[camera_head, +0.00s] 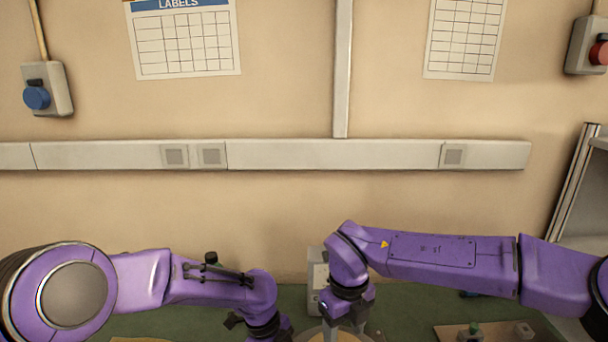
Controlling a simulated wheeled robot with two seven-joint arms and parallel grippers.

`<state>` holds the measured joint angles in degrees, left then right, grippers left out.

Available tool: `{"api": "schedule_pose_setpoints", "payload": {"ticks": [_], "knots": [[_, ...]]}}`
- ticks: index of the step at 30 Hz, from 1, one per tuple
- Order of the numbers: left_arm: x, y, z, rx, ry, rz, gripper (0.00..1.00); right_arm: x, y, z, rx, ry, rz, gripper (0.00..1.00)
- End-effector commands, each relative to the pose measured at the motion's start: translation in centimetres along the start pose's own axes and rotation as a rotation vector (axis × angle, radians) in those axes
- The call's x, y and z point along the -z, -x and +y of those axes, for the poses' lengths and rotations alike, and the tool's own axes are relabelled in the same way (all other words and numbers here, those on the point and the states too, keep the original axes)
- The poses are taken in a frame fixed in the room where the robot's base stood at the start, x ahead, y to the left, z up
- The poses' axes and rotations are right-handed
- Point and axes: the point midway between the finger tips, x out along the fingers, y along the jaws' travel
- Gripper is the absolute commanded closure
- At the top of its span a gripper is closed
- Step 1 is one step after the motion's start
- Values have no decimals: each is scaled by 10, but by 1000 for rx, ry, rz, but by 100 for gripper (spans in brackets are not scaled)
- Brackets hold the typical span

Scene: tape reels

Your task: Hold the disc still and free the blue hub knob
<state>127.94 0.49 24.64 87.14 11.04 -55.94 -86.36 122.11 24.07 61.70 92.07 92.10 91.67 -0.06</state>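A pale round disc (312,336) shows only as a sliver of its far edge at the bottom centre. My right gripper (346,322) points down over it, with its fingertips cut off or unclear. Whether it touches the disc or grips anything cannot be told. My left arm comes in low to the left of the disc; its wrist bends down and its fingers run out of the picture. The blue hub knob is not visible on the disc; the hub lies below the frame or behind my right gripper.
The green worktop (180,322) carries a grey box (318,272) behind my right wrist. A board with a green-topped peg (474,329) lies at the right. A wall box with a blue button (37,98) hangs at left.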

Motion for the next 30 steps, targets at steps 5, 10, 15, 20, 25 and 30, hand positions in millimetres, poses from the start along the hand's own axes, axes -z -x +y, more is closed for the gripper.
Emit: {"api": "schedule_pose_setpoints", "payload": {"ticks": [5, 10, 15, 20, 25, 30], "knots": [[-1, -4, 0, 0, 0, 1, 100, 0, 0, 0, 0, 0, 0, 40], [-2, -6, 0, 1, 1, 1, 100, 0, 0, 0, 0, 0, 0, 40], [-2, -6, 0, 0, 1, 1, 100, 0, 0, 0, 0, 0, 0, 40], [-2, -7, 0, 0, 1, 1, 100, 0, 0, 0, 0, 0, 0, 40], [-2, -8, 0, -1, 1, 1, 100, 0, 0, 0, 0, 0, 0, 40], [-2, -9, 1, -2, 1, 1, 100, 1, -2, 0, 6, -2, 4, 40]]}}
